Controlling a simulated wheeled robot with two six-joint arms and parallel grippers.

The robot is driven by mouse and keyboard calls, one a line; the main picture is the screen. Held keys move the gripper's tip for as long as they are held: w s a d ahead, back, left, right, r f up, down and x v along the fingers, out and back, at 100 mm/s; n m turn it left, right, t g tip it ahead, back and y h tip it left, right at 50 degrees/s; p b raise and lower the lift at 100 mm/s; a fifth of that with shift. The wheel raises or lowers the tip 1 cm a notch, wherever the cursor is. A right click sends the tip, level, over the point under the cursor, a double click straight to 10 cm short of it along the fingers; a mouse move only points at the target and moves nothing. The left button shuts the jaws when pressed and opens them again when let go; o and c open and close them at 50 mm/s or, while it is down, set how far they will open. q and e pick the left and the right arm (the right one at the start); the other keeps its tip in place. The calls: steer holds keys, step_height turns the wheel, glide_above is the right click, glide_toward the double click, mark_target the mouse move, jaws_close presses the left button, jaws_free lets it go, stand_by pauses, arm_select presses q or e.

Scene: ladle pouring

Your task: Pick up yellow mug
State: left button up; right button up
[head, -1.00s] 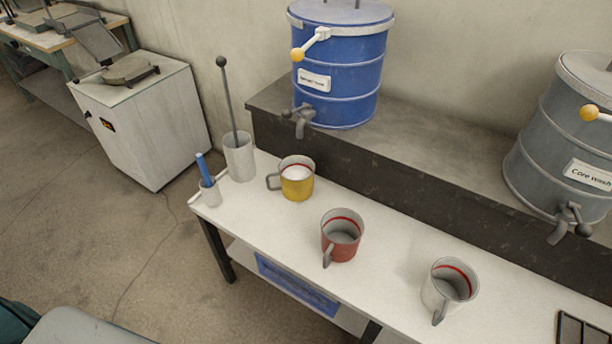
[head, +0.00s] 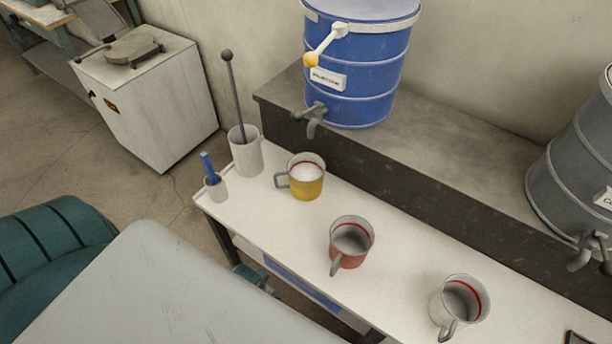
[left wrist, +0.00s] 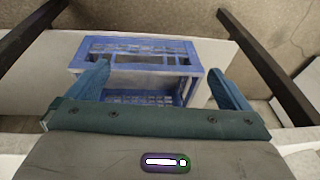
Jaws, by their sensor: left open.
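The yellow mug (head: 306,179) stands upright on the white bench toward its left end, its grey handle pointing left. White content shows inside it. My left arm spreads across the lower left of the head view. A small teal part of my left gripper (head: 257,278) shows at the bench's front edge, below and left of the mug. In the left wrist view, my left gripper (left wrist: 158,78) is open, its blue-teal fingers wide apart with nothing held. The mug is not in that view. My right gripper is not in view.
A red mug (head: 350,245) and a white mug (head: 459,305) stand to the right. A white holder (head: 246,157) with a rod and a small cup (head: 217,190) stand left. A blue drum (head: 355,65) is behind. A blue crate (left wrist: 135,45) lies below the bench top.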

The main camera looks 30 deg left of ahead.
arm_select(q)
steer(key=w+r+t+p, duration=0.1)
steer(key=w+r, duration=0.2)
steer(key=r, duration=0.6)
steer(key=w+r+t+p, duration=0.2)
steer(key=r, duration=0.7)
steer(key=n+t, duration=0.1)
steer(key=t, duration=0.6)
glide_toward(299, 188)
steer(key=shift+w+a+f+h, duration=0.1)
steer(key=shift+w+f+h, duration=0.3)
steer(key=shift+w+f, duration=0.25)
steer(key=shift+w+a+f+t, duration=0.25)
steer(key=shift+w+t, duration=0.15)
steer(key=shift+w, duration=0.15)
steer(key=b+x, duration=0.1)
steer(key=x, duration=0.4)
steer(key=b+x, duration=0.1)
steer(key=x, duration=0.4)
steer(key=shift+w, duration=0.2)
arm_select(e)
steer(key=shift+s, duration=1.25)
arm_select(q)
steer(key=shift+s+r, duration=0.1)
